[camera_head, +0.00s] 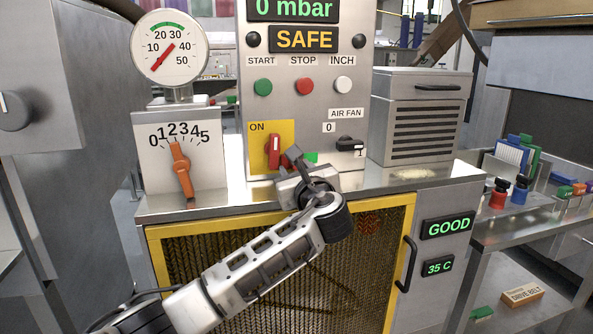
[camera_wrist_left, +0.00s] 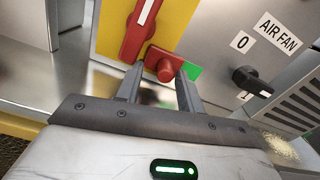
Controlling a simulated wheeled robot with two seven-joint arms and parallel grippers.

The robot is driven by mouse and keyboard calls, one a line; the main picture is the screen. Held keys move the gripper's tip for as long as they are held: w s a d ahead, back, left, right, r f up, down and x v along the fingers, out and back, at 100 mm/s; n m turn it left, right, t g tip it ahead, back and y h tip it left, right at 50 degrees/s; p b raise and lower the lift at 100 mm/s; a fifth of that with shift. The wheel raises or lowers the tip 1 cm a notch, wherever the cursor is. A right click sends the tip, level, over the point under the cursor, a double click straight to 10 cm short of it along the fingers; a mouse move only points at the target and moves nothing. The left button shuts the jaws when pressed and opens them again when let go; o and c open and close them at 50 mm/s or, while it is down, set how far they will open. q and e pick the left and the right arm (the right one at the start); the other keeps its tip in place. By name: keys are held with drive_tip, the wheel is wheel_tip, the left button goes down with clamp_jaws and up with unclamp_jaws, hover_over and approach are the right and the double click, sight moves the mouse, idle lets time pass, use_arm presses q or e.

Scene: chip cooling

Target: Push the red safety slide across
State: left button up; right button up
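The red safety slide (camera_wrist_left: 160,58) is a short red block with a round knob (camera_wrist_left: 165,70), low on the control panel. A green patch (camera_wrist_left: 189,70) shows at its right end. In the head view the slide is mostly hidden behind my gripper, with the green patch (camera_head: 311,158) beside it. My left gripper (camera_head: 293,160) is at the slide. In the left wrist view its fingers (camera_wrist_left: 160,76) are apart, one on each side of the knob. I cannot tell whether either finger touches it. My right gripper is not in view.
A red rotary handle (camera_head: 274,150) on the yellow ON plate (camera_head: 259,132) is close left of the slide. The black AIR FAN knob (camera_head: 347,143) is to its right. An orange lever (camera_head: 181,170) stands farther left. The steel ledge (camera_head: 225,200) runs below.

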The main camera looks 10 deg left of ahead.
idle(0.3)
use_arm(q)
drive_tip(key=shift+s+d, duration=0.15)
drive_tip(key=shift+s, duration=0.05)
drive_tip(key=b+v, duration=0.2)
drive_tip(key=v, duration=1.3)
drive_tip(key=shift+s+d, duration=0.2)
drive_tip(key=shift+s, duration=0.05)
drive_tip(key=s+f+n+g+h, duration=0.25)
drive_tip(key=f+n+h, duration=0.25)
drive_tip(key=f, duration=1)
drive_tip(key=s+f+n+g+h, duration=0.2)
drive_tip(key=s+f+n+h, duration=0.25)
drive_tip(key=f, duration=0.95)
drive_tip(key=s+a+f+n+h, duration=0.1)
drive_tip(key=s+a+f+n, duration=0.2)
drive_tip(key=s+f+n, duration=0.2)
drive_tip(key=s+a+f+n+g, duration=0.1)
drive_tip(key=s+a+f+n, duration=0.3)
drive_tip(key=s+n, duration=0.7)
wheel_tip(320, 180, down, 2)
drive_tip(key=shift+s+a+f+h, duration=0.15)
drive_tip(key=shift+s+a+h, duration=0.1)
drive_tip(key=shift+h, duration=0.1)
